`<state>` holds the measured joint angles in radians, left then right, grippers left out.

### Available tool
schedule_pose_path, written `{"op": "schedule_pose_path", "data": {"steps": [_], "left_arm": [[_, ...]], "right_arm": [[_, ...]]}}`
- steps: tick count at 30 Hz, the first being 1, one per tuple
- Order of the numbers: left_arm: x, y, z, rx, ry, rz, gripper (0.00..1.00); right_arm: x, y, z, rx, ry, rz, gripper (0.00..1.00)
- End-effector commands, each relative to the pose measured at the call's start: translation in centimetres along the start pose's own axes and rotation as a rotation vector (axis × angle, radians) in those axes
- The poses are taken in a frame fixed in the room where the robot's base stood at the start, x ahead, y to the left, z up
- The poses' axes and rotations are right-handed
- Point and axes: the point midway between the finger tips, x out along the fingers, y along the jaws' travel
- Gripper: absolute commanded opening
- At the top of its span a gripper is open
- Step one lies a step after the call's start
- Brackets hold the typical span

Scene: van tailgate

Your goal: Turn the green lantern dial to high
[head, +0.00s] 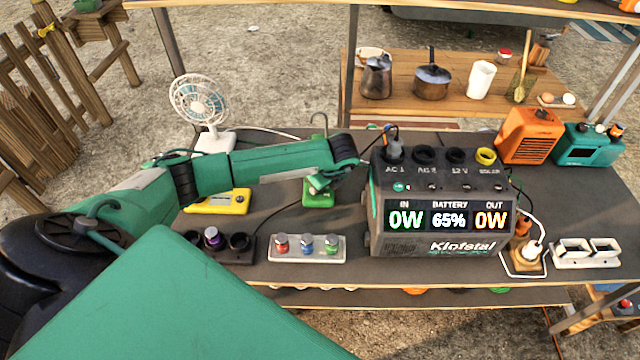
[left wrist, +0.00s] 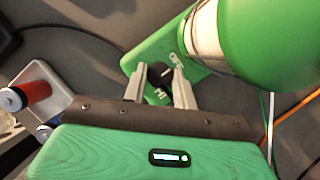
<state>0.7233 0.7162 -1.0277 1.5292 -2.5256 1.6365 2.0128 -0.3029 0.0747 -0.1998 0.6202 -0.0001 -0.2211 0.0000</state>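The green lantern (head: 318,196) stands on the table just left of the power station. My left gripper and forearm hide most of it in the head view. In the left wrist view its green base (left wrist: 150,53) carries a black dial (left wrist: 160,75) with a pale mark, and white lettering that seems to read OFF and HI. The lantern's round body (left wrist: 240,40) rises at upper right. My left gripper (left wrist: 159,78) has one finger on each side of the dial. Whether the fingers press on it I cannot tell. My right gripper is not in view.
The power station (head: 440,210), reading 65%, stands right of the lantern. A tray with red, blue and green knobs (head: 307,248) lies in front. A yellow device (head: 217,203), a dark socket block (head: 225,250) and a fan (head: 205,110) are to the left. Cables cross the table.

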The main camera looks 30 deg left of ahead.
Motion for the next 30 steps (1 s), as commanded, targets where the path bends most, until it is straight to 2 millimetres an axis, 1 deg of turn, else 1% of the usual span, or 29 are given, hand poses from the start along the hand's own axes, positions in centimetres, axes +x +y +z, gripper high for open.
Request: {"op": "schedule_pose_path", "data": {"steps": [7, 12, 13, 15, 24, 27, 30], "left_arm": [[0.1, 0.0, 0.0, 0.026, -0.001, -0.012, 0.05], [0.3, 0.1, 0.0, 0.098, -0.001, -0.042, 0.05], [0.3, 0.1, 0.0, 0.115, -0.002, -0.049, 0.05], [0.4, 0.1, 0.0, 0.163, -0.002, -0.069, 0.05], [0.6, 0.3, 0.0, 0.414, -0.003, -0.175, 0.05], [0.5, 0.3, 0.0, 0.5, -0.003, -0.211, 0.05], [0.4, 0.3, 0.1, 0.565, -0.003, -0.237, 0.05]], "right_arm": [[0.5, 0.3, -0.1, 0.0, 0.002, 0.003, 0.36], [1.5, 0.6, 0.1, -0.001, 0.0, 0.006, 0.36], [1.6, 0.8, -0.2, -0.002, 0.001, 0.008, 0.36], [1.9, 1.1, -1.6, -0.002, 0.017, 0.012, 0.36], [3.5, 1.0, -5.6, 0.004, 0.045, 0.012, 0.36], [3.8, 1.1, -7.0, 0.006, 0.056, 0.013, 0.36], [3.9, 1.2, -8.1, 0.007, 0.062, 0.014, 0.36]]}}
